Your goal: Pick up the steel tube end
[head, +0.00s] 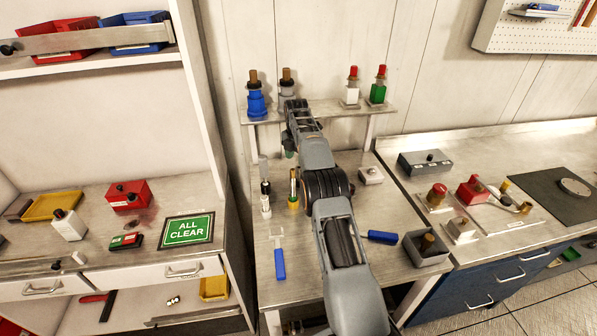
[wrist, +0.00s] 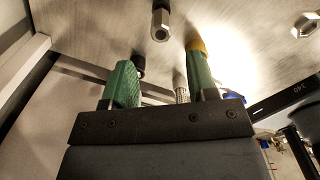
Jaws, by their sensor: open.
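My gripper (wrist: 162,85) is open, its two green fingers apart and nothing visibly clamped between them. Behind the gap, a small ribbed steel-coloured piece (wrist: 180,90) shows, partly hidden by the gripper body. A hexagonal steel piece with an open end (wrist: 160,22) is beyond the fingertips at the top of the wrist view, apart from them. I cannot tell which of these is the steel tube end. A yellow part (wrist: 196,45) shows at the right finger's tip.
The shelf (head: 335,108) carries a blue bottle (head: 256,95) and red-topped white (head: 351,88) and green (head: 378,86) ones. Slim upright items (head: 265,190) stand on the bench left of my arm. A blue-handled scraper (head: 279,262) and a grey box (head: 426,248) lie nearer.

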